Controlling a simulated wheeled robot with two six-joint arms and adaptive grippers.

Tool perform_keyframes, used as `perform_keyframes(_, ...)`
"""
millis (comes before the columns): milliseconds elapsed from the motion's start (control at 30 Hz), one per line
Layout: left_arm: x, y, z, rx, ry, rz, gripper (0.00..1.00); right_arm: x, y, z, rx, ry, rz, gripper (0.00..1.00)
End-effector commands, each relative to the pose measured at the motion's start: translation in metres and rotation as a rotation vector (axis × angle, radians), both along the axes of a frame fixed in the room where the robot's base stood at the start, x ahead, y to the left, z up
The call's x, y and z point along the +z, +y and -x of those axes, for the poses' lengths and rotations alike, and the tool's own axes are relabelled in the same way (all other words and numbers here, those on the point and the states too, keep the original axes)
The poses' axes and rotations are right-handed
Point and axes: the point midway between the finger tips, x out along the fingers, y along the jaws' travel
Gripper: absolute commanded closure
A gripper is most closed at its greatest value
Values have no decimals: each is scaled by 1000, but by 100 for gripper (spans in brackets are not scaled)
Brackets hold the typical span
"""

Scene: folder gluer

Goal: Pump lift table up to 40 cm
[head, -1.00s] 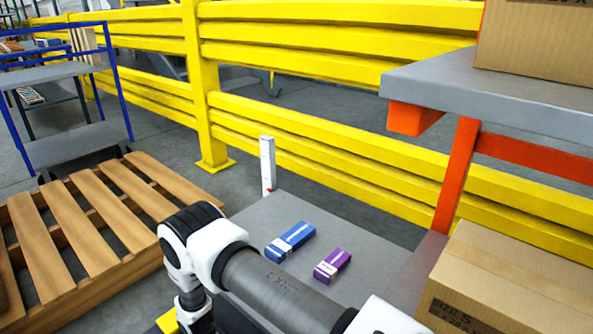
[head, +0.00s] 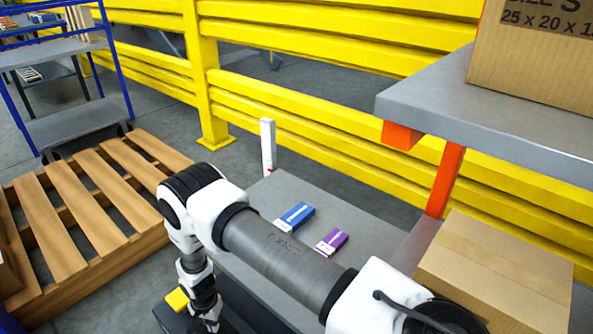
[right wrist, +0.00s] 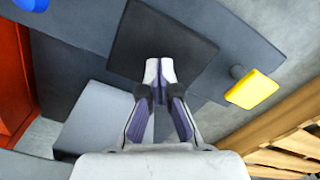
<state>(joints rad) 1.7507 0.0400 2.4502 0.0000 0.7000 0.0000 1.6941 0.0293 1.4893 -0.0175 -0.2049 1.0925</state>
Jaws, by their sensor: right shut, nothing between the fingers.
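The lift table's grey top (head: 262,198) is in the middle of the head view, partly hidden by my right arm. A white upright post (head: 268,146) with a red mark near its foot stands at its far side. My right gripper (head: 207,322) points down at the near left of the table, beside a yellow pedal (head: 178,299). In the right wrist view my right gripper (right wrist: 160,72) is shut and empty, its tips over a black square pad (right wrist: 135,38). The yellow pedal (right wrist: 252,88) is to the right. I cannot tell whether the tips touch the pad.
A blue box (head: 295,216) and a purple box (head: 331,242) lie on the table top. A wooden pallet (head: 75,212) is at left, a blue-framed cart (head: 75,122) behind it. A yellow barrier (head: 300,95) runs behind. An orange-legged bench (head: 455,105) with cartons stands right.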

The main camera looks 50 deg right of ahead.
Motion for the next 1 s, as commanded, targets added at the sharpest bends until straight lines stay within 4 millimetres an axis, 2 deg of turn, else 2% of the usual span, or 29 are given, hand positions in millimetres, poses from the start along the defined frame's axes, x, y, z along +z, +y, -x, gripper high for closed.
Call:
perform_keyframes(367, -3, 0, 0, 0, 1, 0, 59, -3, 0, 0, 0, 0, 0, 100)
perform_keyframes(1000, -35, 0, 0, 0, 1, 0, 59, -48, 0, 0, 0, 0, 0, 100)
